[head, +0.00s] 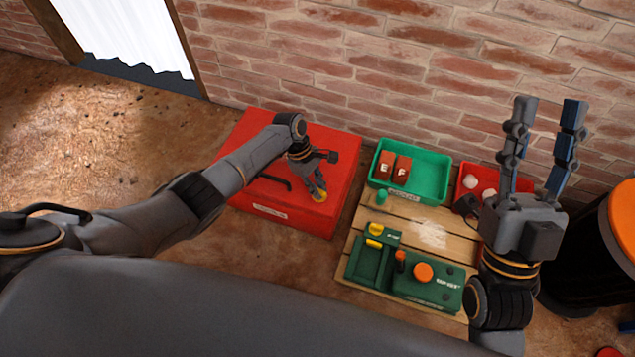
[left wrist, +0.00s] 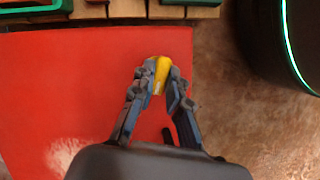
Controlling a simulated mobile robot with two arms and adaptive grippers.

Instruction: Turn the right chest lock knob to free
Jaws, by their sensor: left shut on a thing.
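The red chest (head: 335,160) stands against the brick wall, with a black handle (head: 275,181) on its lid. A yellow lock knob (head: 320,196) is on the lid near its right front corner. My left gripper (head: 318,190) reaches down over the lid and is shut on this knob. In the left wrist view the fingers (left wrist: 158,88) close on both sides of the yellow knob (left wrist: 161,72), above the red lid (left wrist: 60,100). The fingers hide part of the knob. My right gripper (head: 546,115) points up, open and empty, at the right.
A wooden pallet (head: 428,233) right of the chest bears a green tray (head: 432,162) with red blocks, a red tray (head: 470,172) and a green fixture (head: 425,288) with an orange knob. A dark barrel with an orange top (head: 625,220) stands far right.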

